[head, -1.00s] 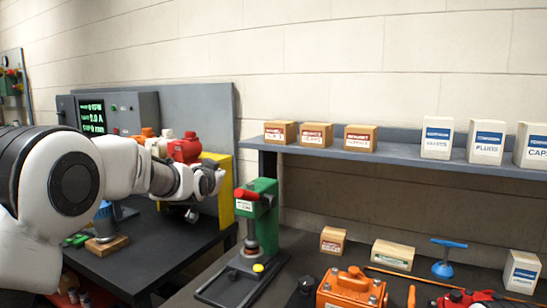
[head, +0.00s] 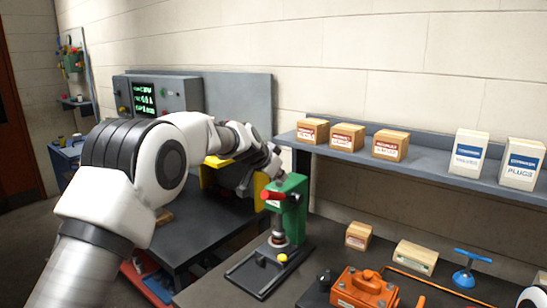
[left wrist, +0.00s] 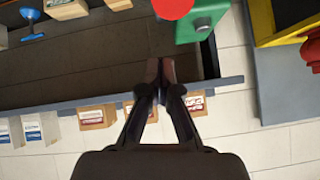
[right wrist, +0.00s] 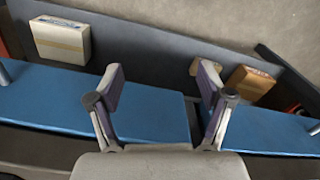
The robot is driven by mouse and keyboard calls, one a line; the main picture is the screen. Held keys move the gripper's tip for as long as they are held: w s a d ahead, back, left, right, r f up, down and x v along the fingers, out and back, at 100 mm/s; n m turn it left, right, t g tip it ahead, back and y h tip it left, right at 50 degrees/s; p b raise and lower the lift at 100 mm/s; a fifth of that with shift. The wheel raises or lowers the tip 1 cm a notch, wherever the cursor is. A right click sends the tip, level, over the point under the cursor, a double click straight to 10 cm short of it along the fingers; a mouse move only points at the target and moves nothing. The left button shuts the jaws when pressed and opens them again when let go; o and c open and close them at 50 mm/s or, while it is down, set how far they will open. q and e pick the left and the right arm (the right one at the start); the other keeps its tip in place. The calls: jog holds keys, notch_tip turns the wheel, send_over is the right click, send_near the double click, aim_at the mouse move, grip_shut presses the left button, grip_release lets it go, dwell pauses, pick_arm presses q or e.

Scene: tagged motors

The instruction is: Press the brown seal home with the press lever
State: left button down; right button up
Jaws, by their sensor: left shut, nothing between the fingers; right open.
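The green press (head: 289,205) stands on its dark base on the bench in the head view. Its red press lever (head: 270,196) sticks out to the left near the top. A brownish ring, perhaps the brown seal (head: 279,239), sits under the ram; I cannot tell how deep it is seated. My right gripper (right wrist: 161,78) is open and empty, seen only in the right wrist view.
An orange case (head: 362,290) and a blue T-shaped tool (head: 470,265) lie right of the press. A shelf (head: 420,168) with several boxes runs behind. A yellow frame (head: 218,178) stands left of the press. A blue surface (right wrist: 65,100) lies below the right gripper.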

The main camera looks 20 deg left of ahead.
aim_at(274, 192)
pick_arm(q)
jog(key=shift+s+a+f, duration=0.3)
jog(key=shift+a+f, duration=0.1)
jog(key=shift+f, duration=0.15)
jog(key=shift+s+a+f, duration=0.25)
jog(key=shift+a+f, duration=0.1)
jog(key=shift+f, duration=0.2)
jog(key=shift+s+a+f, duration=0.2)
jog(key=shift+a+f, duration=0.05)
jog(key=shift+d, duration=0.1)
jog(key=shift+w+d, duration=0.1)
jog(key=shift+d, duration=0.05)
